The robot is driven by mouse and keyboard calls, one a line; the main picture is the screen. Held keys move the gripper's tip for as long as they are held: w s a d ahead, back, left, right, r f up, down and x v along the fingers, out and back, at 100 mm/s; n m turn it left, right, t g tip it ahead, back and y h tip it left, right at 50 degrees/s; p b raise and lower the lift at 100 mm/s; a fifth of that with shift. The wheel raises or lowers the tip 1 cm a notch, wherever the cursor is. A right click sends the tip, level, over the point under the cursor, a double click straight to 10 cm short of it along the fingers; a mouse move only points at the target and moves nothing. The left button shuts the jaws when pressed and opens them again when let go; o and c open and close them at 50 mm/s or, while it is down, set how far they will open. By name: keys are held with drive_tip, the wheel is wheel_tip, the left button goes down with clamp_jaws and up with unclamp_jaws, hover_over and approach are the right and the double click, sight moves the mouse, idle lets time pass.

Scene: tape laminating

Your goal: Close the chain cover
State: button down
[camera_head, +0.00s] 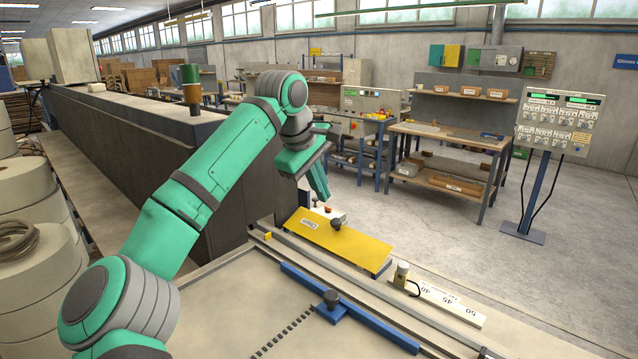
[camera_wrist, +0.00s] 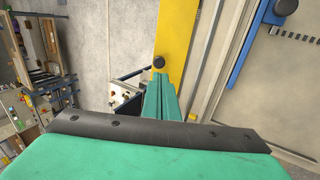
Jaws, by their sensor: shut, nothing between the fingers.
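A yellow panel, which looks like the chain cover (camera_head: 350,243), lies nearly flat beside the table rail in the head view. It has a black knob (camera_head: 336,225) on top and a small white label near its left end. The panel (camera_wrist: 173,35) and its knob (camera_wrist: 158,62) also show in the wrist view, just beyond my fingertips. My gripper (camera_head: 322,196) is shut and empty, with its fingers pointing down, above and slightly left of the knob. In the wrist view my green fingers (camera_wrist: 160,90) are together and appear apart from the knob; whether they touch it is hard to tell.
A blue fence bar (camera_head: 350,308) with a black knob lies across the table, parallel to metal rails. A ruled scale block (camera_head: 435,294) stands right of the panel. A small box with red and orange buttons (camera_head: 327,210) sits behind it. A workbench (camera_head: 450,150) stands farther back.

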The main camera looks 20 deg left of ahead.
sight(337, 220)
drive_tip(key=x, duration=0.9)
drive_tip(key=shift+f, duration=0.2)
drive_tip(key=shift+w, duration=0.1)
drive_tip(key=shift+d, duration=0.15)
drive_tip(key=shift+w+d+f, duration=0.1)
drive_tip(key=shift+w+f, duration=0.15)
drive_tip(key=shift+w, duration=0.3)
drive_tip(key=shift+w+d+f, duration=0.15)
drive_tip(key=shift+w+f, duration=0.15)
drive_tip(key=shift+w, duration=0.25)
drive_tip(key=shift+w+f, duration=0.35)
drive_tip(key=shift+f, duration=0.05)
drive_tip(key=shift+d, duration=0.2)
drive_tip(key=shift+w+d, duration=0.1)
